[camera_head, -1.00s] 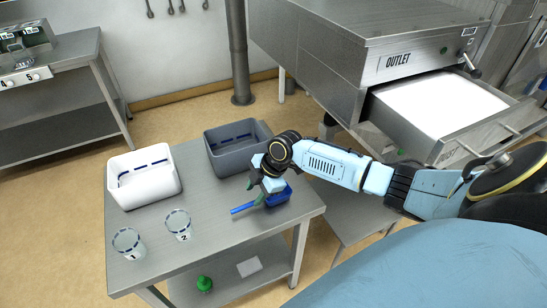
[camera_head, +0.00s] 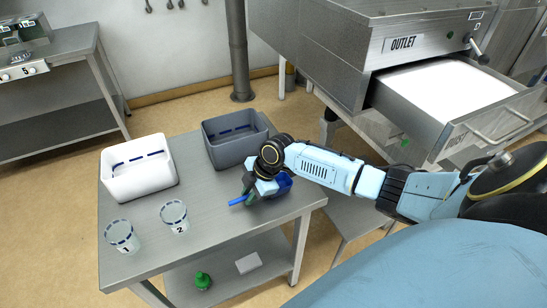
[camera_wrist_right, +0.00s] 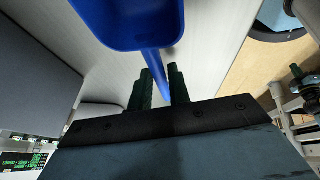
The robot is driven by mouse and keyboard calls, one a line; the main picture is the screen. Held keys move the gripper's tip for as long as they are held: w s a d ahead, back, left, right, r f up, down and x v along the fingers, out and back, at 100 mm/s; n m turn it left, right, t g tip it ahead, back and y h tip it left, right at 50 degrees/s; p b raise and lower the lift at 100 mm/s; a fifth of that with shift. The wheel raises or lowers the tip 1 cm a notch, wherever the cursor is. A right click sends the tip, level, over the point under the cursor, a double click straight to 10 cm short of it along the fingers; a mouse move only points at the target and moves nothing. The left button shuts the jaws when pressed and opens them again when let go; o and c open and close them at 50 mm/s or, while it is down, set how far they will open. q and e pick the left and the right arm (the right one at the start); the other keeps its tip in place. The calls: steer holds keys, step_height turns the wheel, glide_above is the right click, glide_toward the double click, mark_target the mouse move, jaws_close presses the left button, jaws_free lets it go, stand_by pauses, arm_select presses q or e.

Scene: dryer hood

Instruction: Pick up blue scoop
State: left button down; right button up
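The blue scoop (camera_head: 284,184) is over the near right part of the grey metal table (camera_head: 215,225), its handle pointing left. My right gripper (camera_head: 248,185) is at its handle, reaching in from the right. In the right wrist view the scoop's bowl (camera_wrist_right: 128,22) fills the top. Its handle runs down between the two dark green fingers (camera_wrist_right: 161,82), which are close on either side and look shut on it. I cannot tell for certain whether the scoop is clear of the table. My left gripper is not in view.
A grey bin (camera_head: 232,152) stands just behind the gripper, with a white bin (camera_head: 138,182) to its left. Two clear cups, numbered 1 (camera_head: 122,238) and 2 (camera_head: 174,217), stand at the front left. The open outlet drawer (camera_head: 450,135) is at the right.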

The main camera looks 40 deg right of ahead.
jaws_close()
